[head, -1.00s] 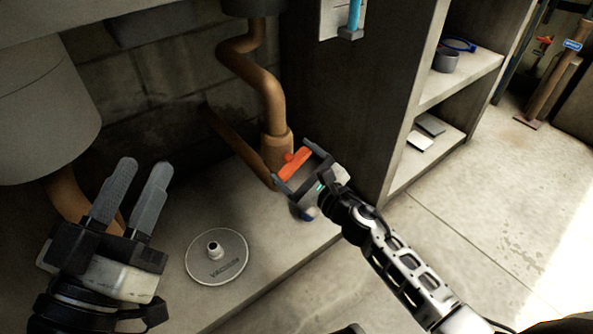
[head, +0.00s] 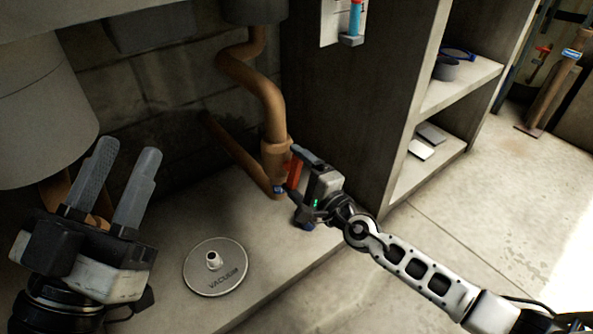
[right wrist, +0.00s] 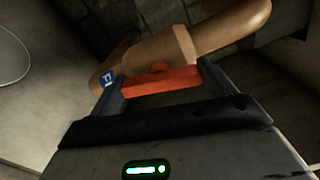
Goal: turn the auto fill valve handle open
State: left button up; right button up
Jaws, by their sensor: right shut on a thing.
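The orange-red valve handle (head: 294,168) is at the lower end of the brown pipe (head: 262,90), beside its thick collar. It stands steeply in the head view. My right gripper (head: 287,170) is shut on it. In the right wrist view the handle (right wrist: 160,82) lies crosswise, with one finger at each end and its hub against the pipe. A blue tag with white lettering (right wrist: 107,78) sits beside the left finger. My left gripper (head: 127,150) is open and empty, at the left, away from the valve.
A round white vacuum plate (head: 215,268) lies on the concrete ledge left of the right gripper. A grey tank (head: 45,100) stands behind the left gripper. A shelf unit (head: 385,110) rises close to the right of the valve. Open floor (head: 480,200) lies to the right.

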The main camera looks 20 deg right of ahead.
jog(key=shift+n+p, duration=0.45)
jog(key=shift+n, duration=0.65)
pick_arm(q)
jog(key=shift+w+f+n+g+y, duration=0.2)
jog(key=shift+f+n+g+y, duration=0.3)
jog(key=shift+f+n+y, duration=0.7)
pick_arm(e)
jog(key=shift+n, duration=0.4)
pick_arm(q)
jog(key=shift+f+n, duration=0.3)
pick_arm(e)
jog(key=o, duration=0.9)
jog(key=shift+s+d, duration=0.1)
jog(key=shift+s, duration=0.1)
pick_arm(q)
jog(key=f+n+g+p, duration=0.1)
jog(key=s+f+n+g+y+p, duration=0.1)
jog(key=f, duration=0.1)
jog(key=s+f+n+g+p, duration=0.1)
jog(key=f, duration=0.1)
jog(key=shift+d+n, duration=0.3)
jog(key=shift+d, duration=0.1)
pick_arm(e)
jog(key=v, duration=1.5)
jog(key=shift+s, duration=0.25)
jog(key=shift+d, duration=0.1)
